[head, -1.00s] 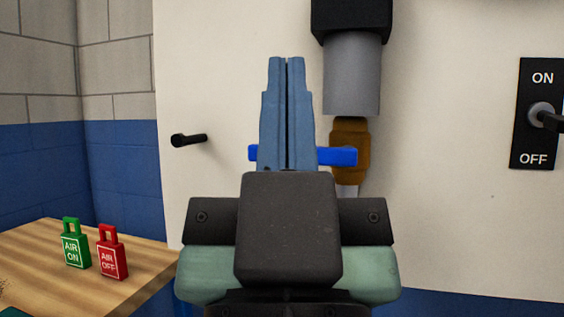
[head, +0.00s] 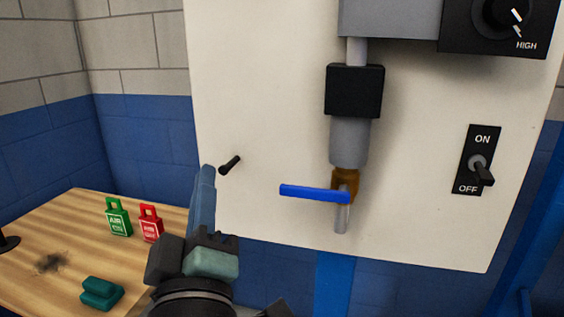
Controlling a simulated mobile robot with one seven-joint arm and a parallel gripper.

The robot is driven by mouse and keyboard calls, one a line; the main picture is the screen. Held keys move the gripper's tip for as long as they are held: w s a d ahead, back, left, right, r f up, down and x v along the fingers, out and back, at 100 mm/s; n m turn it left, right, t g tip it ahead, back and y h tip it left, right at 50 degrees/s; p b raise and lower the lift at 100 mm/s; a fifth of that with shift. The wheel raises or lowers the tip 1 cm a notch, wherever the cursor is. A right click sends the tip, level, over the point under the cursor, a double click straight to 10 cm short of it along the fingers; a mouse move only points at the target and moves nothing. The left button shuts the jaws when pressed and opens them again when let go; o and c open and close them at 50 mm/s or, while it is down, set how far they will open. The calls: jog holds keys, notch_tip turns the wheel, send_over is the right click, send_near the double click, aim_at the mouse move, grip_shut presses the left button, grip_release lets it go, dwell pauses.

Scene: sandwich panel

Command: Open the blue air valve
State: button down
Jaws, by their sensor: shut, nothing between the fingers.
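The blue air valve handle (head: 314,193) sticks out level to the left from a brass fitting (head: 345,184) on the white panel, across the vertical pipe. A grey pipe end (head: 341,219) shows below the fitting. My gripper (head: 207,170) is left of the handle, pointing up, its blue fingers together and empty. A clear gap separates it from the handle. The fingers are seen from the side.
A black peg (head: 230,165) juts from the panel close to my fingertips. An ON/OFF switch (head: 478,163) is at the right. Green (head: 118,217) and red (head: 151,223) tags and a teal block (head: 102,293) sit on the wooden table (head: 50,225).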

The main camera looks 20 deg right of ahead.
aim_at(315, 191)
jog(key=s+d+f+n+g+h+p, duration=0.1)
jog(key=s+d+f+n+g+p, duration=0.2)
jog(key=n+p, duration=0.7)
jog(key=s+d+f+n+g+h+p, duration=0.2)
jog(key=n+g+p, duration=0.4)
jog(key=p, duration=1.3)
jog(key=s+d+f+n, duration=0.1)
jog(key=s+n, duration=0.1)
jog(key=n, duration=0.2)
jog(key=shift+s+d+f+n+h+p, duration=0.2)
jog(key=shift+f+n+h+p, duration=0.1)
jog(key=shift+n, duration=0.1)
jog(key=shift+w, duration=0.15)
jog(key=w+d+p, duration=0.3)
jog(key=w+d, duration=0.2)
jog(key=w, duration=0.2)
jog(key=shift+w+d+r, duration=0.15)
jog(key=shift+w+r, duration=0.15)
jog(key=shift+r, duration=0.1)
